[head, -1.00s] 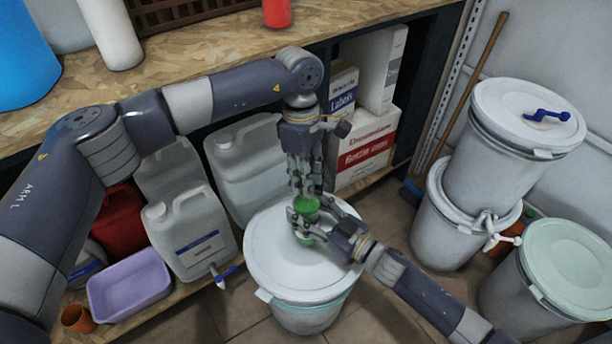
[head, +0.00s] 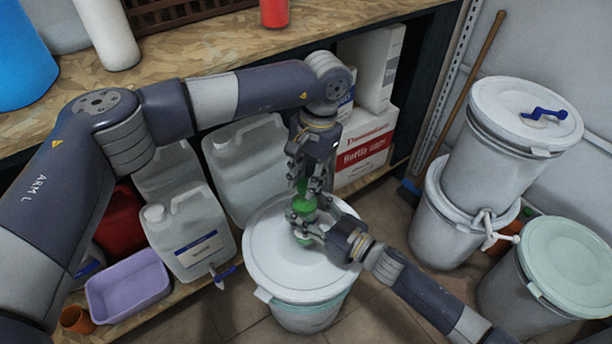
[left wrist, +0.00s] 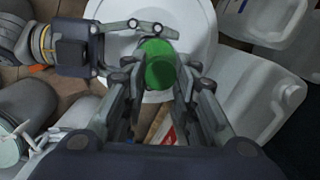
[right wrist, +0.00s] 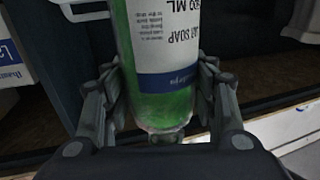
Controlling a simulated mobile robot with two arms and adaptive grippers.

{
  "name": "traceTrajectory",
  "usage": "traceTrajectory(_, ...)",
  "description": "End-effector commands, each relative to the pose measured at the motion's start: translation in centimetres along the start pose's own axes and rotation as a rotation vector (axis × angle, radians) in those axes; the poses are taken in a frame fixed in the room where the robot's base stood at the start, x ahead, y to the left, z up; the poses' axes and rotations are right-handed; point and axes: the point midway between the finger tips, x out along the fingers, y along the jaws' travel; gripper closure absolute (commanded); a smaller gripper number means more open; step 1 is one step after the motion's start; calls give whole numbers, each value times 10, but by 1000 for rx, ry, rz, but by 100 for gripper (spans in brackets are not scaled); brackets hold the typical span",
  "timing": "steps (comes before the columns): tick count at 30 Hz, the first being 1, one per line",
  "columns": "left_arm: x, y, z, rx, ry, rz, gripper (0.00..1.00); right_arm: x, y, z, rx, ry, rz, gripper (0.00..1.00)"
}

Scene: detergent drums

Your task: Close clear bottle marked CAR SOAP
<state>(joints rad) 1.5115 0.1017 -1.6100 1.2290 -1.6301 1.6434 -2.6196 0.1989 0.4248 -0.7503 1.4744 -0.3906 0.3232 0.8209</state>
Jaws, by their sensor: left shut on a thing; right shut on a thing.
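The clear CAR SOAP bottle (head: 304,240) holds green liquid and is over the white drum's lid. In the right wrist view, the bottle (right wrist: 165,60) shows a white label with its text upside down. My right gripper (head: 305,228) is shut around its body. My left gripper (head: 303,193) is above, shut on the green cap. In the left wrist view, the round green cap (left wrist: 160,65) sits between the fingers. The fingers hide the joint between cap and bottle, so I cannot tell how they meet.
The white drum (head: 275,250) is under both grippers. Jerrycans (head: 190,235), a purple tub (head: 128,287) and a carton (head: 365,150) are on the low shelf. Stacked white drums (head: 510,125) stand right. The wooden shelf top (head: 190,50) runs along the back.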

Motion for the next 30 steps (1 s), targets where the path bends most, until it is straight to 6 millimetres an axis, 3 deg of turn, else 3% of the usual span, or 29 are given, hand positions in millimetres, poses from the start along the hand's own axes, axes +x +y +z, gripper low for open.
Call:
traceTrajectory(7,-1,0,0,321,28,-36,82,0,0,1,-1,-2,0,100)
traceTrajectory(18,0,0,0,369,32,-41,82,0,0,1,-1,-3,0,100)
traceTrajectory(21,0,0,0,369,32,-41,55,0,0,1,0,-3,0,100)
traceTrajectory(30,0,0,1,368,31,-40,53,0,0,1,0,-2,0,100)
